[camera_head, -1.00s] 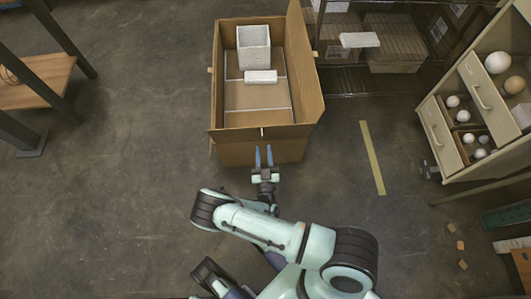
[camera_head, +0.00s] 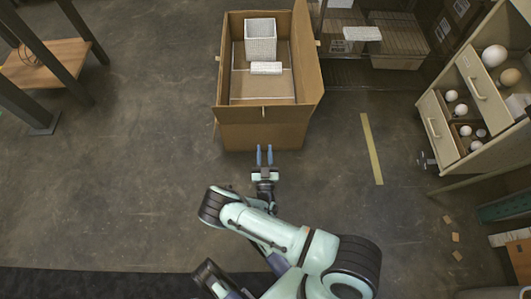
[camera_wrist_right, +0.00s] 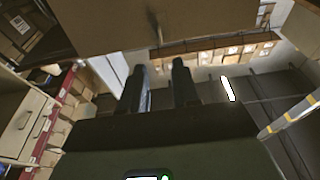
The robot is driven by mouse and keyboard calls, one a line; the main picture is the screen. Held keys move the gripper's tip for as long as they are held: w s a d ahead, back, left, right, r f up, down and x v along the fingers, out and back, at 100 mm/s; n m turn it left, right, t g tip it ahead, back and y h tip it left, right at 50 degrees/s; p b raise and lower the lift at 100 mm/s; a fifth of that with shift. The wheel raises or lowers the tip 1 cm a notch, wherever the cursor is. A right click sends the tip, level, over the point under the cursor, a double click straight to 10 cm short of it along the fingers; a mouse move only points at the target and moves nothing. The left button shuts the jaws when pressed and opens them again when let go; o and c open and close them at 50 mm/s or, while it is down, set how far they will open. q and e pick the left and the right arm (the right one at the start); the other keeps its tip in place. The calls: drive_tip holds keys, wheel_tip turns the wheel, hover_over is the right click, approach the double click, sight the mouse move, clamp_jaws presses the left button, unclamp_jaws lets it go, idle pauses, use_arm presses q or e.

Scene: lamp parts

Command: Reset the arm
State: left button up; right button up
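My right gripper (camera_head: 264,156) is in front of the near wall of an open cardboard box, with its two blue fingers pointing at the box. The fingers are parallel with a gap between them and nothing in the gap. In the right wrist view the two dark fingers (camera_wrist_right: 160,85) also stand apart and empty. My right arm is folded below the gripper in the head view. My left gripper is not clearly in view; only a part of my left arm shows at the bottom.
The cardboard box (camera_head: 262,131) holds a white basket (camera_head: 260,40) and a small white block (camera_head: 266,68). A cabinet with open drawers (camera_head: 439,125) of round white bulbs stands at right. A wooden-shelf table (camera_head: 45,62) is at left. The floor (camera_head: 120,170) left of my arm is clear.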

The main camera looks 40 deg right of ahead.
use_arm(q)
drive_tip(key=shift+s+a, duration=0.2)
drive_tip(key=shift+s, duration=0.15)
use_arm(e)
drive_tip(key=shift+s+a+f, duration=0.1)
drive_tip(key=shift+s+a, duration=0.1)
